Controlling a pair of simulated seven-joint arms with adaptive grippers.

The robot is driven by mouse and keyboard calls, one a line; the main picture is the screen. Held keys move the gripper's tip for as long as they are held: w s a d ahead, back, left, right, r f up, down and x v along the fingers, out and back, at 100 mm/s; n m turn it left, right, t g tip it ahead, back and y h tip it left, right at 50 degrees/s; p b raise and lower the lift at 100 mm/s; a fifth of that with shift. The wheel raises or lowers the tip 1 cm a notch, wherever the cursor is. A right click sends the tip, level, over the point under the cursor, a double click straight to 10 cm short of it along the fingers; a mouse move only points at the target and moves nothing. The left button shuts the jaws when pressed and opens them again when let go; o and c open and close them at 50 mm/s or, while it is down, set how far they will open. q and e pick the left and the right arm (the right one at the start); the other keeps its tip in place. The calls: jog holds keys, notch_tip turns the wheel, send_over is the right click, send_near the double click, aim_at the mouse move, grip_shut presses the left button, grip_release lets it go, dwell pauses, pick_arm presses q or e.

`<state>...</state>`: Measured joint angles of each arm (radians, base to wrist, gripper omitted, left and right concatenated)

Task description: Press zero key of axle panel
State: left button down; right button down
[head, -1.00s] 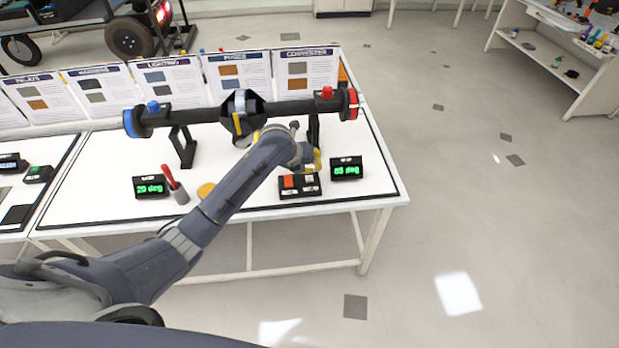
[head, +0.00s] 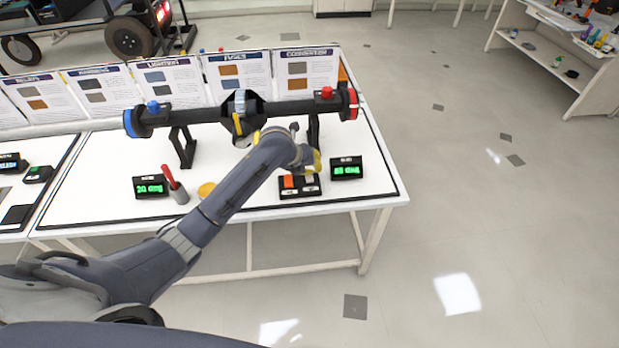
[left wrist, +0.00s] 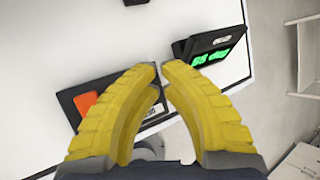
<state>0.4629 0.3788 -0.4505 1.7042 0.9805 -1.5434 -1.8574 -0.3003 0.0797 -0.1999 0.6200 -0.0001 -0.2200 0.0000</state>
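The axle panel (head: 300,193) is a small black box near the front right of the white table. It has an orange key (head: 289,181) on its left and a pale key on its right; I cannot read their labels. My left gripper (head: 316,164) is just above the right part of the panel. In the left wrist view the yellow fingertips (left wrist: 161,67) nearly meet, with nothing between them. There the panel (left wrist: 66,97) and orange key (left wrist: 86,101) show left of the fingers, which partly cover the pale key. I cannot tell whether they touch it. My right gripper is out of view.
A display (head: 346,169) with green digits stands just right of the panel. The axle (head: 200,115) on its stands lies behind. Another display (head: 150,187), a red-handled tool (head: 170,180) and a yellow disc (head: 206,190) are to the left.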

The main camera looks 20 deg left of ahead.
pick_arm(q)
jog(key=shift+f, duration=0.9)
dwell(1.6)
jog(key=shift+r, duration=0.9)
jog(key=shift+r, duration=0.1)
jog(key=shift+r, duration=2.4)
